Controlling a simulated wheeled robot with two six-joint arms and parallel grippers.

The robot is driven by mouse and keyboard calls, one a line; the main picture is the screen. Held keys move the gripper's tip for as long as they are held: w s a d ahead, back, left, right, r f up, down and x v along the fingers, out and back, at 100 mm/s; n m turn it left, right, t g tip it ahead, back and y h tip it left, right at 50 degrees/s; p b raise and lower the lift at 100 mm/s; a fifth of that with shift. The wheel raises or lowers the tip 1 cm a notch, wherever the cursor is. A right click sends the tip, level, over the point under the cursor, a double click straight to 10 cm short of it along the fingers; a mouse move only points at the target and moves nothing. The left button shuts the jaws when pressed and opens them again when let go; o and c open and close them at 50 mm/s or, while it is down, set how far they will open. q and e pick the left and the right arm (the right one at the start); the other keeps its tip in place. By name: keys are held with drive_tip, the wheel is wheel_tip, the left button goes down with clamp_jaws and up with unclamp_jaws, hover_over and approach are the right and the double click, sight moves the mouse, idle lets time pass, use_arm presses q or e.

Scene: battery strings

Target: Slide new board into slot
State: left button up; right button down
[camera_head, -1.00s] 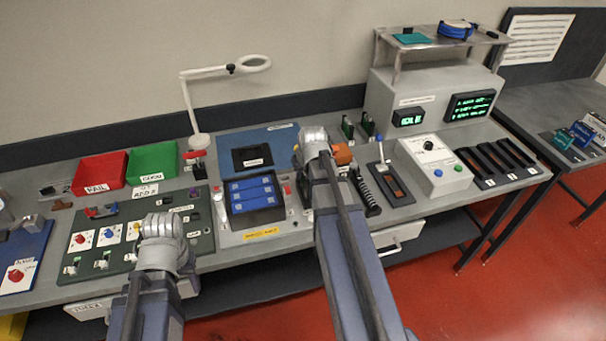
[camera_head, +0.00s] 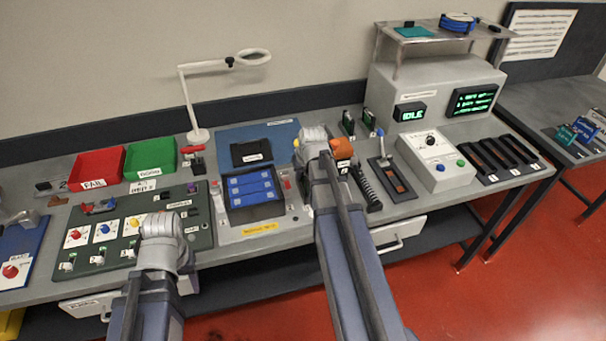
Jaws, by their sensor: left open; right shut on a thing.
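My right gripper (camera_head: 312,140) is over the bench just right of the blue battery tray. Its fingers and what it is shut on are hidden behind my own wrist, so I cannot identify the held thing. I cannot tell which slot is the task's. My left gripper (camera_head: 162,228) is open above the front of the dark green switch panel (camera_head: 140,217). Its fingertips are mostly hidden by its wrist.
Blue modules (camera_head: 251,187) sit in a black tray. An orange object (camera_head: 341,148) is right beside my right gripper. A lever unit (camera_head: 391,175), a grey control box (camera_head: 434,160) and black slotted strips (camera_head: 501,159) stand further right. Red (camera_head: 97,167) and green (camera_head: 150,158) bins are at left.

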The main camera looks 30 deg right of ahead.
sight(305, 173)
drive_tip(key=shift+f, duration=0.15)
drive_tip(key=c, duration=1.3)
unclamp_jaws()
drive_tip(key=o, duration=0.6)
drive_tip(key=shift+c, duration=0.2)
drive_tip(key=p+v, duration=0.7)
drive_tip(key=v, duration=0.1)
drive_tip(key=shift+f, duration=0.15)
drive_tip(key=shift+a, duration=0.1)
